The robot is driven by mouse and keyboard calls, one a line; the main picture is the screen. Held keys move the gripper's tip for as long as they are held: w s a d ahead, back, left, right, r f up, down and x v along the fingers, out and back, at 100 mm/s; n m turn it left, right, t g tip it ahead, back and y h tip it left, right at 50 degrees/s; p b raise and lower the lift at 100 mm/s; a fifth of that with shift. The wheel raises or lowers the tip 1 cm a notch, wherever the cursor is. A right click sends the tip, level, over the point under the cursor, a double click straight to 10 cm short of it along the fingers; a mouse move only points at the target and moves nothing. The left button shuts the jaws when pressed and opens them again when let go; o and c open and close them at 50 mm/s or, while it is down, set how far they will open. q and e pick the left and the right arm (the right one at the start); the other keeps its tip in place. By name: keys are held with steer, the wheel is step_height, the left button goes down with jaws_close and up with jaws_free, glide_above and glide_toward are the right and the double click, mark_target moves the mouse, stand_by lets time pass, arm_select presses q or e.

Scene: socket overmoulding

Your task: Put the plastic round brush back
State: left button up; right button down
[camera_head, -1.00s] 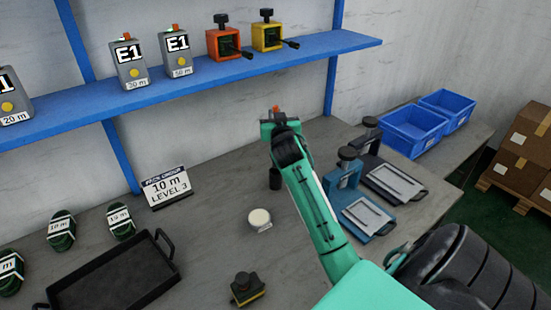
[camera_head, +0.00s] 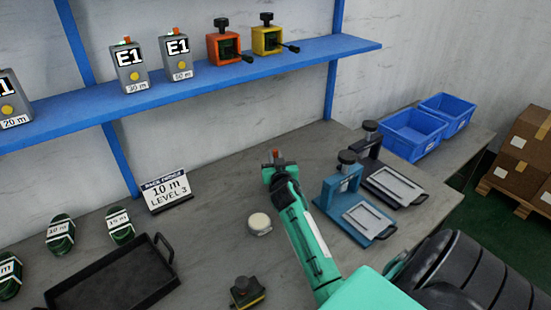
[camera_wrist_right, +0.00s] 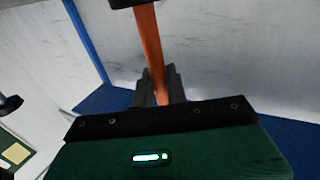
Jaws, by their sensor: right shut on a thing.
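The round brush shows in the head view as a small orange piece (camera_head: 276,154) rising from my right gripper (camera_head: 277,168). In the right wrist view its orange handle (camera_wrist_right: 150,50) runs down from a dark piece at the top edge to the right gripper's dark fingers (camera_wrist_right: 160,88). The gripper is shut on the brush, low over the grey bench near its back middle. The brush's lower part is hidden by the gripper and arm. No brush holder can be made out. My left gripper is not in view.
A blue press (camera_head: 342,188) and a black press (camera_head: 372,150) stand right of my arm. A white round piece (camera_head: 259,223) and a dark yellow-edged block (camera_head: 247,292) lie left of it. A black tray (camera_head: 115,280) is at left. A blue shelf (camera_head: 200,87) spans behind.

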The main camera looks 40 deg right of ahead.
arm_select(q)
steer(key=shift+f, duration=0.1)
arm_select(e)
steer(key=c, duration=1.4)
jaws_free()
